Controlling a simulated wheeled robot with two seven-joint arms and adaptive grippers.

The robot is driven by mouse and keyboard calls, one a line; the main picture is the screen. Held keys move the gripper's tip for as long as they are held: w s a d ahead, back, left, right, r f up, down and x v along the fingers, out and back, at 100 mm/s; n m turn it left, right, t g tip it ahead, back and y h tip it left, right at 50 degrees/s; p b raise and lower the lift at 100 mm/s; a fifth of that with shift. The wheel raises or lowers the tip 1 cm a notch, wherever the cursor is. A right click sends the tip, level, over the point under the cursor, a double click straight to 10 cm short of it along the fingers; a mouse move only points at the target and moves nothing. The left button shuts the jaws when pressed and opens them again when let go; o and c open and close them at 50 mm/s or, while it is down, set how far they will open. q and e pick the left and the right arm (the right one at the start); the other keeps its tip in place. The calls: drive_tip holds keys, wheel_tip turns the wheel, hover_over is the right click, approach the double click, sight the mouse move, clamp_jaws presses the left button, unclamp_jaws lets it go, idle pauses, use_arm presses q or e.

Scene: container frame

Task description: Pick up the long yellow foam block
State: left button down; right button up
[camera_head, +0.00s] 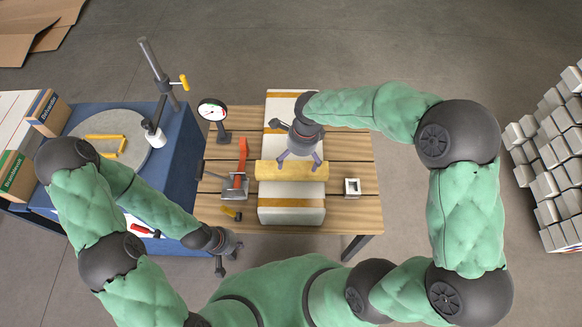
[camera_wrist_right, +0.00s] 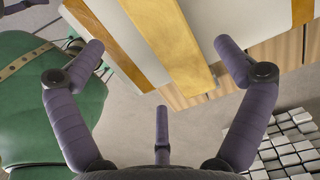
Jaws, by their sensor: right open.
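The long yellow foam block (camera_head: 268,171) lies across a long white box with orange bands (camera_head: 291,216) on the wooden table. In the right wrist view, the block (camera_wrist_right: 172,45) runs down from the top edge, between the spread fingers. My right gripper (camera_head: 299,162) is over the block in the head view, open and empty. Its fingertips hide part of the block's far edge. I cannot tell whether they touch it. My left gripper (camera_head: 220,268) is low at the left, off the table's front left corner. Its fingers are too small to judge.
A red-handled clamp (camera_head: 241,165), a dial gauge (camera_head: 213,112) and a small white square part (camera_head: 352,187) stand on the table (camera_head: 350,220). A blue bench (camera_head: 180,150) with a metal stand is at left. Stacked grey blocks (camera_head: 550,150) stand at right.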

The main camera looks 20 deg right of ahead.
sight(292, 171)
drive_tip(key=f, duration=0.3)
drive_tip(key=shift+w+a+f+b, duration=0.15)
drive_tip(key=shift+a+f+b, duration=0.05)
drive_tip(key=shift+f+b, duration=0.2)
drive_tip(key=f, duration=0.2)
drive_tip(key=a+f+b, duration=0.1)
drive_tip(key=f, duration=0.1)
drive_tip(key=shift+b, duration=0.3)
drive_tip(key=shift+w+a+f, duration=0.1)
drive_tip(key=shift+f, duration=0.4)
drive_tip(key=shift+c, duration=0.3)
drive_tip(key=c, duration=0.9)
